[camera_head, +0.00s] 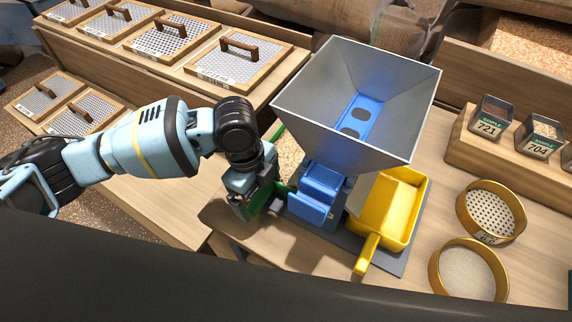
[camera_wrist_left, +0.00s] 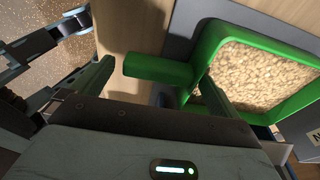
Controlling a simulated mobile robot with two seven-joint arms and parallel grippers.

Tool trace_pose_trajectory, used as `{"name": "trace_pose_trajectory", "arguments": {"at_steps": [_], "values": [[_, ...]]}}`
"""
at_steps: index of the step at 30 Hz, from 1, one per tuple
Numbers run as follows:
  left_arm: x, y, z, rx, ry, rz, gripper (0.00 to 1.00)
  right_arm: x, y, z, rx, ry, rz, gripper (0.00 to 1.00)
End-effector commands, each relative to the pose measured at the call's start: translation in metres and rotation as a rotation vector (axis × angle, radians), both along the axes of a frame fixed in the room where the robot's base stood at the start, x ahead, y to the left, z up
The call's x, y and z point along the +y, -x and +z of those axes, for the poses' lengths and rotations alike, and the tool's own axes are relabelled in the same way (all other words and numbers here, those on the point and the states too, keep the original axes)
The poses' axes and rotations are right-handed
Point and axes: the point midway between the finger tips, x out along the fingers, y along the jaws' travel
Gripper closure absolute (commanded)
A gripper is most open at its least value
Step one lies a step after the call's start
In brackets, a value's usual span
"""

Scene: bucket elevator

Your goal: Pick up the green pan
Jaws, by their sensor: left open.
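The green pan (camera_wrist_left: 207,45) is full of pale grain and shows large in the left wrist view, its short handle (camera_wrist_left: 150,68) pointing left. In the head view only bits of the pan (camera_head: 277,196) show beside the blue part of the hopper machine; my arm and the hopper hide the rest. My left gripper (camera_wrist_left: 157,75) is open, with one finger on each side of the handle. Whether the fingers touch it I cannot tell. In the head view the gripper (camera_head: 258,200) points down at the pan. My right gripper is not in view.
A grey hopper (camera_head: 330,140) stands close to the right of my left gripper. A yellow pan (camera_head: 405,205) sits at its other side. Round sieves (camera_head: 490,212) and sample boxes (camera_head: 540,135) are at the right. Framed screens (camera_head: 240,60) lie at the upper left.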

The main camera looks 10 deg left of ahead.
Motion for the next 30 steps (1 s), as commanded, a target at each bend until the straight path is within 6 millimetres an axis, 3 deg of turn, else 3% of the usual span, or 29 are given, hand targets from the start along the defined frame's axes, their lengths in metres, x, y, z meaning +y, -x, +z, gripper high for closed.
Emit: {"name": "trace_pose_trajectory", "arguments": {"at_steps": [2,17,25,30], "values": [[0.0,0.0,0.0,0.0,0.0,0.0,0.04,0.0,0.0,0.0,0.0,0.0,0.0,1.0],[0.0,0.0,0.001,-0.001,0.0,0.0,0.69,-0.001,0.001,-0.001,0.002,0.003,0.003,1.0],[-0.001,-0.001,0.003,-0.005,0.003,0.0,0.71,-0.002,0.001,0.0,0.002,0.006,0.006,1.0],[-0.002,0.001,0.014,-0.01,0.004,0.003,0.71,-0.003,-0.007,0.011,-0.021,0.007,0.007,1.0]]}}
